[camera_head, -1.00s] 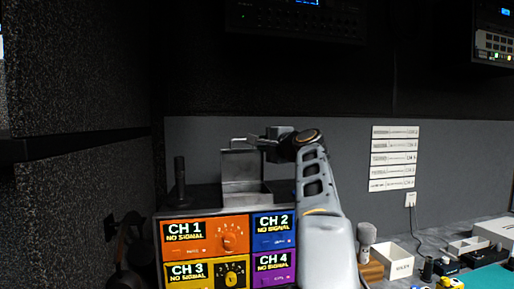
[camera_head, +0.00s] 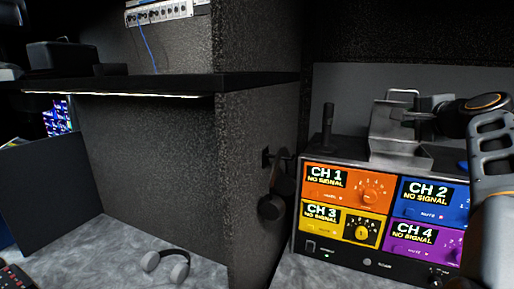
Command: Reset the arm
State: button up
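My arm (camera_head: 490,190) rises at the right edge of the view, with its wrist bent to the left. My gripper (camera_head: 412,118) is the dark end at the wrist, over the top of the channel unit. It is in front of or beside a grey metal holder (camera_head: 392,132) that stands on that unit. Its fingers are small and dark here, so I cannot tell whether they are open, shut or touching the holder.
The channel unit (camera_head: 350,252) has orange, blue, yellow and purple panels reading "NO SIGNAL". A black upright cylinder (camera_head: 327,128) stands on it. A dark partition (camera_head: 262,170) is to the left, with headphones (camera_head: 272,205) hanging on it. Grey headphones (camera_head: 166,262) lie on the left counter.

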jog(key=a+f+n+g+y+p, duration=0.1)
jog(key=a+f+n+g+y, duration=0.2)
jog(key=a+f, duration=0.65)
jog(key=s+a+f+n+g+h+p, duration=0.1)
jog(key=s+a+f+n+g, duration=0.3)
jog(key=s+a+f+n, duration=0.3)
jog(key=s+a+f+n+g+h+p, duration=0.1)
jog(key=s+a+f+n+g, duration=0.4)
jog(key=s+f, duration=0.7)
notch_tip(320, 180, down, 6)
jog(key=shift+s+a+r+n+h, duration=0.25)
jog(key=shift+a+n+h, duration=0.25)
jog(key=shift+a+n, duration=0.5)
